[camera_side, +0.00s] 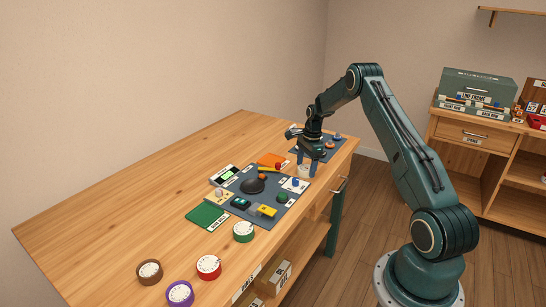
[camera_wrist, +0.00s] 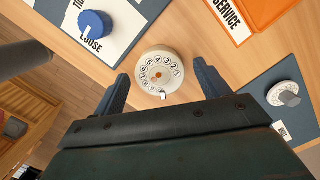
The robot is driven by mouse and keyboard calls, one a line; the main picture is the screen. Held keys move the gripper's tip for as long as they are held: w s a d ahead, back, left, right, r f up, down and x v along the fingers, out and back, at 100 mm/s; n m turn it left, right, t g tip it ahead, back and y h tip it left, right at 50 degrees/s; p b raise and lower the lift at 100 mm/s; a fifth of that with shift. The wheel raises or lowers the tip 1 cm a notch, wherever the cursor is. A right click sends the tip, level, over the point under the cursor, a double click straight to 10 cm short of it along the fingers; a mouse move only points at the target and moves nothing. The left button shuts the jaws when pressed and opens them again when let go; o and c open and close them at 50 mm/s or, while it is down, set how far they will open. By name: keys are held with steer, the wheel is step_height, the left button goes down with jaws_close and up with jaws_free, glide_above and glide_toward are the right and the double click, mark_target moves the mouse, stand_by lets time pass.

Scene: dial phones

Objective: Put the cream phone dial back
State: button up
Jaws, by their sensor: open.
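The cream dial (camera_wrist: 160,74) is a round disc with a ring of numbers and a small metal stop at its lower edge. In the wrist view it lies on bare wood between my fingers. In the side view the cream dial (camera_side: 304,171) shows under my gripper (camera_side: 307,166), partly hidden by the fingers. In the wrist view my gripper (camera_wrist: 163,84) is open, with one blue finger on each side of the dial and gaps to both. I cannot tell the fingers' height over the table. No cream phone can be made out.
A dark mat (camera_side: 228,196) with several small parts and a dark dome (camera_side: 252,185) lies left of my gripper. A blue knob (camera_wrist: 95,24) sits on a white "LOOSE" card. An orange tray (camera_wrist: 275,10) is near. Brown (camera_side: 149,271), purple (camera_side: 180,293), red (camera_side: 208,267) and green (camera_side: 243,231) dials lie in front.

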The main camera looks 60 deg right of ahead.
mark_target(308, 167)
step_height(308, 167, up, 12)
steer(key=d, duration=0.1)
steer(key=shift+s, duration=0.4)
stand_by(0.6)
steer(key=s+a+r+n+t+h, duration=0.1)
steer(key=s+a+r+n, duration=0.1)
steer(key=a+r+n, duration=0.65)
steer(key=s+a+r+n+t, duration=0.1)
steer(key=s+a+r+n, duration=0.15)
steer(key=a+r, duration=1.05)
steer(key=s+a+f+n+t, duration=0.2)
steer(key=s+a+f+n, duration=0.1)
steer(key=s+a+n, duration=1)
steer(key=shift+s+a+f+n+t, duration=0.35)
steer(key=shift+s+a, duration=2.1)
steer(key=shift+s, duration=1.35)
